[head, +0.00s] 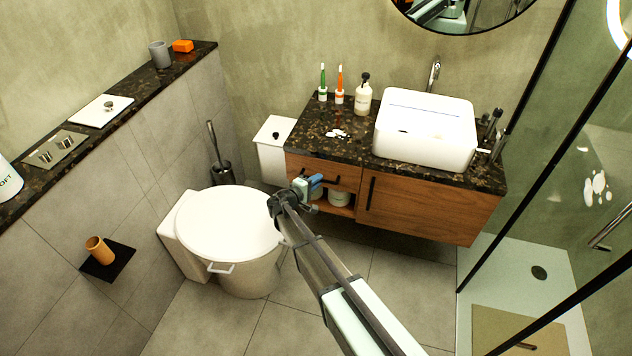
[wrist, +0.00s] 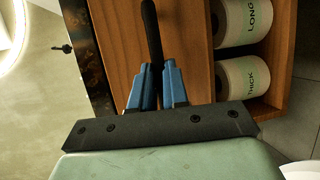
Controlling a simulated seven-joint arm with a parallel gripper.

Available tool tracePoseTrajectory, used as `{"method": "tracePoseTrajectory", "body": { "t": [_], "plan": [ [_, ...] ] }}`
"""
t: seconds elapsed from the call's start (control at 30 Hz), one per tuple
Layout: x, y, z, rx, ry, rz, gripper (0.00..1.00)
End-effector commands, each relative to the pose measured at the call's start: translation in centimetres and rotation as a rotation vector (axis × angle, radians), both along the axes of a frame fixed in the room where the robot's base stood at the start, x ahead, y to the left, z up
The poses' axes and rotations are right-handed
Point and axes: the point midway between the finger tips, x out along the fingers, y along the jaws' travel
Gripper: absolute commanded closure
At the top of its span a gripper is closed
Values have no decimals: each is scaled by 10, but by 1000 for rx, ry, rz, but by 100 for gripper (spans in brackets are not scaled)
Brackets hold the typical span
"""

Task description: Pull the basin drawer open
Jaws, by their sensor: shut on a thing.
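The basin drawer (head: 299,164) is the wooden front under the dark counter, at the left of the basin cabinet. My gripper (head: 315,182) is in front of it. In the wrist view, the blue fingers of my gripper (wrist: 157,74) are closed around the drawer's black bar handle (wrist: 151,30), one finger on each side. The wooden drawer front (wrist: 187,45) lies behind them. Part of the handle is hidden by the fingers. I see no clear gap between the drawer front and the cabinet.
Below the drawer is an open shelf holding toilet rolls (wrist: 242,78). A wooden door with a black vertical handle (head: 370,193) is to its right. The white basin (head: 425,135) sits on the counter. The toilet (head: 229,225) stands left of my arm. Floor is clear below the cabinet.

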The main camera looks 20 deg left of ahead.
Motion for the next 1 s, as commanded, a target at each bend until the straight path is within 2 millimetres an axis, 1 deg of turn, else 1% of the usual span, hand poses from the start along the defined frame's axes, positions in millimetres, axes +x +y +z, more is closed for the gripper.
{"method": "tracePoseTrajectory", "body": {
  "t": [0.17,0.27,0.5,0.7,0.9,1.0],
  "plan": [
    [-18,0,1,0,0,1,100],
    [-36,-1,1,-1,0,1,100],
    [-94,-2,1,-1,0,2,100],
    [-139,-1,1,-2,0,3,100],
    [-172,0,1,-1,0,2,100],
    [-183,0,1,0,0,1,100]
  ]
}}
